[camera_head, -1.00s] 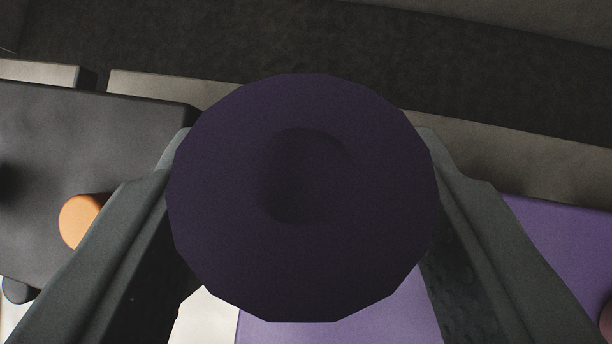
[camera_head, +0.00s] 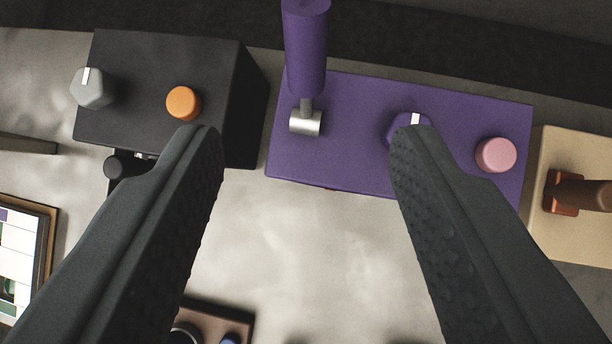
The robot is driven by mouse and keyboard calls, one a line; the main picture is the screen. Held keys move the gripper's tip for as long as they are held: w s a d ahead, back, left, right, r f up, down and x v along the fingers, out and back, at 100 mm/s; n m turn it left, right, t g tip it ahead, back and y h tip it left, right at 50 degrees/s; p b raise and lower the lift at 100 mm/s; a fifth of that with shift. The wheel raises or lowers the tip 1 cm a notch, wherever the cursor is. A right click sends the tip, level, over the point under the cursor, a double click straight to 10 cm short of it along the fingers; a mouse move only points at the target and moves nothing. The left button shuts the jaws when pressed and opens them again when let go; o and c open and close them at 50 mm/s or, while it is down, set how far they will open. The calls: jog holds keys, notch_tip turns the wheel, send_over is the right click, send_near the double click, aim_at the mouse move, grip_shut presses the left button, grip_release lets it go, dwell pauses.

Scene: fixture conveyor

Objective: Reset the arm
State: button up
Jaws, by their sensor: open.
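My gripper (camera_head: 307,135) is open, with its two dark fingers wide apart and nothing between them. The purple box (camera_head: 345,150) lies beyond the fingertips. A purple lever (camera_head: 305,50) with a metal pivot (camera_head: 306,122) stands on its left part, pointing to the top of the picture. The box also carries a purple knob (camera_head: 407,124) with a white mark, partly hidden by the right finger, and a pink button (camera_head: 496,155).
A black box (camera_head: 140,85) at left carries a grey knob (camera_head: 92,88) and an orange button (camera_head: 183,103). A beige box (camera_head: 575,240) with a brown lever (camera_head: 590,195) is at right. A framed panel (camera_head: 20,255) and a brown box (camera_head: 215,318) are lower left. Bare grey surface lies between the fingers.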

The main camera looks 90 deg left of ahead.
jog(key=shift+s, duration=0.1)
dwell(0.4)
jog(key=s+d+m+t+h, duration=0.15)
jog(key=s+d, duration=0.25)
jog(key=s, duration=0.5)
jog(key=s+d+n+t+y, duration=0.1)
jog(key=s+d+t, duration=0.2)
jog(key=s, duration=0.7)
jog(key=s+d+f+t, duration=0.1)
jog(key=s+f, duration=0.2)
jog(key=s, duration=0.4)
jog(key=s+d+f+m+t+h, duration=0.1)
jog(key=s+d+f+t, duration=0.1)
jog(key=s, duration=0.4)
jog(key=s+d+f+t, duration=0.1)
jog(key=s+f+t, duration=0.1)
jog(key=s, duration=0.5)
jog(key=shift+s+d+f+h, duration=0.3)
jog(key=shift+d+f+h, duration=0.1)
jog(key=shift+f, duration=0.4)
